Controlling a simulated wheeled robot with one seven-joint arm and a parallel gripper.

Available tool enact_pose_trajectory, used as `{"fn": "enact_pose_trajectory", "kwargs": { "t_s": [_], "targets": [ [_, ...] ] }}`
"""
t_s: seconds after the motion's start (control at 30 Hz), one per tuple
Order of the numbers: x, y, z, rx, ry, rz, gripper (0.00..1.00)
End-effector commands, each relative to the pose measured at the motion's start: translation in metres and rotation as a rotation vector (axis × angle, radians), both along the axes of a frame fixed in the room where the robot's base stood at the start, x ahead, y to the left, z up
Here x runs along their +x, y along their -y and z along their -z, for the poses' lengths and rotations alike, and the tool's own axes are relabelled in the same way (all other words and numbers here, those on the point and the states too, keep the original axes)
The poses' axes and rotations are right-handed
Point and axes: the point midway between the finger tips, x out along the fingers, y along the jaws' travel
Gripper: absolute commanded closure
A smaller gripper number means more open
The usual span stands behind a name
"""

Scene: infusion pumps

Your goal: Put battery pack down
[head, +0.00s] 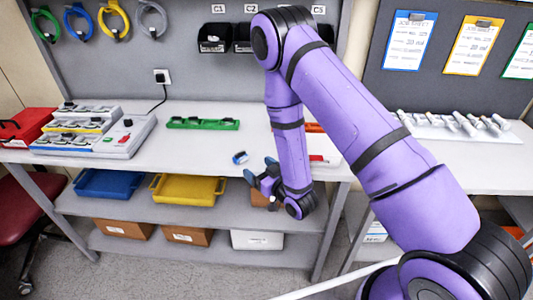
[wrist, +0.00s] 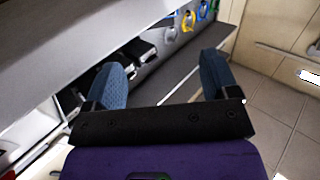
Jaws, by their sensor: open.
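A small blue and white block (head: 240,157), which looks like the battery pack, lies on the white worktop near its front edge in the head view. My gripper (head: 262,175) is just right of it and lower, at the worktop's front edge, apart from the block. In the wrist view my gripper (wrist: 163,75) shows two blue fingers spread wide with nothing held between them. I cannot make out the block in the wrist view.
A green tray (head: 203,124) with dark items stands behind the block. A grey charging station (head: 125,141) and red box (head: 28,126) stand left. Blue (head: 106,184) and yellow (head: 188,190) trays sit on the shelf below. The worktop left of the block is clear.

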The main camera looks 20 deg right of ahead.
Motion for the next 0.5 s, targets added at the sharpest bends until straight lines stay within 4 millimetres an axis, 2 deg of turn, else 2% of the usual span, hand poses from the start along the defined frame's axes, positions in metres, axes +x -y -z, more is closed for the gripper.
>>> {"fn": "enact_pose_trajectory", "kwargs": {
  "t_s": [0.27,0.37,0.5],
  "targets": [
    [0.003,0.001,-0.006,-0.006,-0.006,0.004,0.20],
    [0.012,0.003,-0.019,-0.022,-0.027,0.016,0.20],
    [0.031,0.009,-0.052,-0.062,-0.083,0.047,0.20]
  ]
}}
